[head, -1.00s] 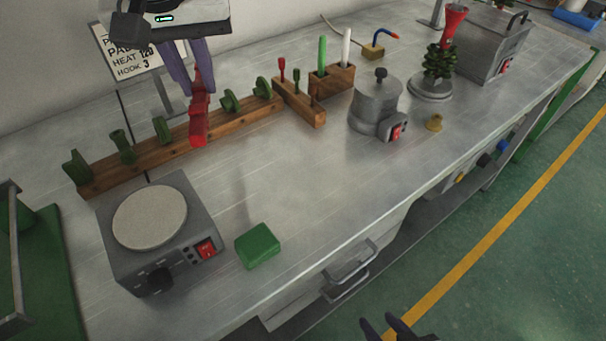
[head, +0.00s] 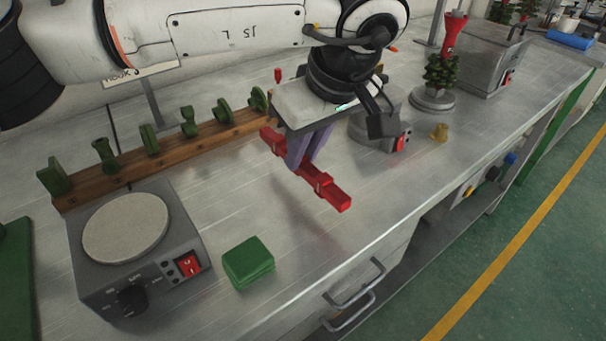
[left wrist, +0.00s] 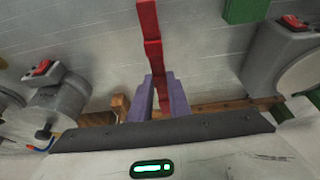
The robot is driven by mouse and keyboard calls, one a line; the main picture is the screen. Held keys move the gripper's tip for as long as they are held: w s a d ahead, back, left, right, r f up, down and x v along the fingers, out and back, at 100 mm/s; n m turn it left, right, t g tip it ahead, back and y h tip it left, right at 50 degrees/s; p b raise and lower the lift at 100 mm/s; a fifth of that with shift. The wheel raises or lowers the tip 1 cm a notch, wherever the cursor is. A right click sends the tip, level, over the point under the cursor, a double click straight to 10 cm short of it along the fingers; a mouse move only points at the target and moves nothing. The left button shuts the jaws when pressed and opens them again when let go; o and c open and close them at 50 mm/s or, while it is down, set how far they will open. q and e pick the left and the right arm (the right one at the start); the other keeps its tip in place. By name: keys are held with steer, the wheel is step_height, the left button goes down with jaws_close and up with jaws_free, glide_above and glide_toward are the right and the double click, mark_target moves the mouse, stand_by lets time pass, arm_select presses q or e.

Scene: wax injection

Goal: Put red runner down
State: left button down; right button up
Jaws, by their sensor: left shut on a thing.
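The red runner (head: 325,187) is a long stepped red bar. My left gripper (head: 303,165) is shut on it with purple fingers and holds it over the bench, in front of the wooden rack. A shadow lies on the bench below, so it looks raised, but the exact height is hard to tell. In the left wrist view the runner (left wrist: 152,40) stretches away from between the fingers (left wrist: 158,90). My right gripper is not in view.
A wooden rack (head: 130,178) with several green pieces stands at the back. A hot plate (head: 145,270) and a green block (head: 248,262) are at the front left. A grey pot (head: 365,130) is partly hidden behind my gripper. The bench (head: 320,235) in front is clear.

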mark_target(307, 165)
arm_select(q)
steer(key=shift+f, duration=2.2)
steer(key=shift+f, duration=0.15)
steer(key=c, duration=2.1)
jaws_free()
steer(key=shift+f+b, duration=0.1)
steer(key=shift+b, duration=0.2)
steer(key=o, duration=0.4)
steer(key=shift+o, duration=0.2)
